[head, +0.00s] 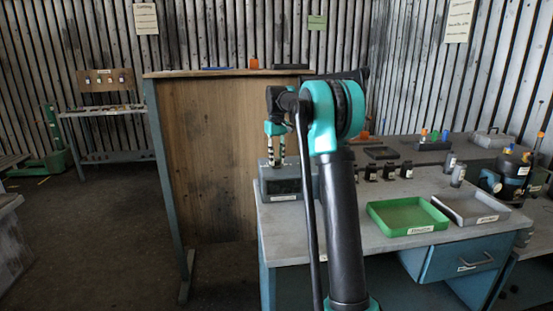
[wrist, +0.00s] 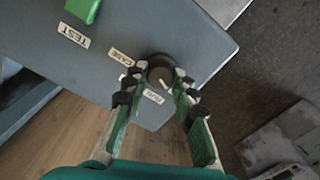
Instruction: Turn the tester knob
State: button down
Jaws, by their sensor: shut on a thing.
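The tester is a grey box (head: 285,188) at the left end of the workbench in the head view. The wrist view shows its top face (wrist: 200,45) close up. A round dark knob (wrist: 160,72) with a pale pointer mark sits on that face, between two small white labels. My gripper (head: 276,163) points down over the tester. In the wrist view its fingers (wrist: 158,80) are closed on the knob, one on each side. The pointer aims toward the lower right of that view. The fingertips hide part of the knob's sides.
A green part (wrist: 83,10) stands beside a TEST label (wrist: 73,36) on the tester. A green tray (head: 408,230) and a grey tray (head: 470,222) lie on the bench (head: 330,233) to the right. Several small dark parts stand behind them. A wooden panel (head: 210,150) rises at the left.

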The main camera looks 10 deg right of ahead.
jog(key=c, duration=1.2)
grip_release()
notch_tip(320, 180, up, 12)
